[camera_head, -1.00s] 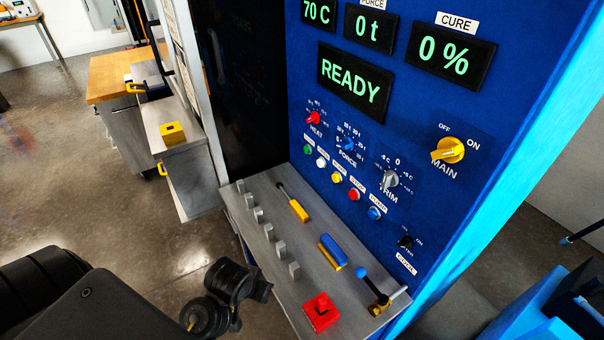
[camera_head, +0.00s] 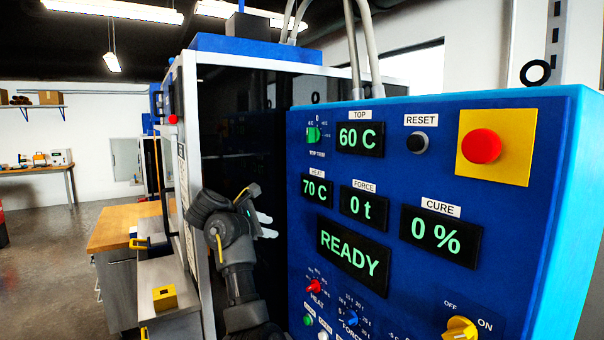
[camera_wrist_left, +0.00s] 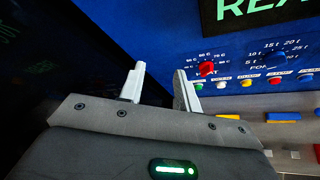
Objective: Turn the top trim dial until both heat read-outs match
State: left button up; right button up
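The top trim dial (camera_head: 313,135) is a small green knob high on the blue panel, left of the TOP read-out (camera_head: 359,139), which shows 60 C. Its exact setting is too small to tell. The HEAT read-out (camera_head: 316,190) below shows 70 C, so the two differ. My left gripper (camera_head: 271,225) is raised in front of the dark opening, left of the panel, below and left of the dial and touching nothing. In the left wrist view its fingers (camera_wrist_left: 160,73) are apart and empty, facing the panel's red heat knob (camera_wrist_left: 206,68). My right gripper is out of view.
The panel also carries a reset button (camera_head: 420,142), a red stop button (camera_head: 481,146) on yellow, the READY display (camera_head: 352,250) and a yellow main switch (camera_head: 461,329). A grey shelf with a yellow block (camera_head: 164,298) stands at left. The space before the dial looks clear.

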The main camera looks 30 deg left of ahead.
pick_arm(q)
notch_tip(320, 180, up, 14)
jog(key=f+n+t+h, duration=0.1)
jog(key=n+t+h, duration=0.1)
jog(key=n+h, duration=0.1)
jog(key=n+t+h+p, duration=0.1)
jog(key=n+h+p, duration=0.1)
jog(key=h+p, duration=0.15)
send_near(308, 129)
jog(key=p+x, duration=0.5)
jog(key=x, duration=0.3)
jog(key=shift+w+p, duration=0.2)
jog(key=shift+p, duration=0.15)
jog(key=shift+w+f+t, duration=0.1)
jog(key=shift+t, duration=0.2)
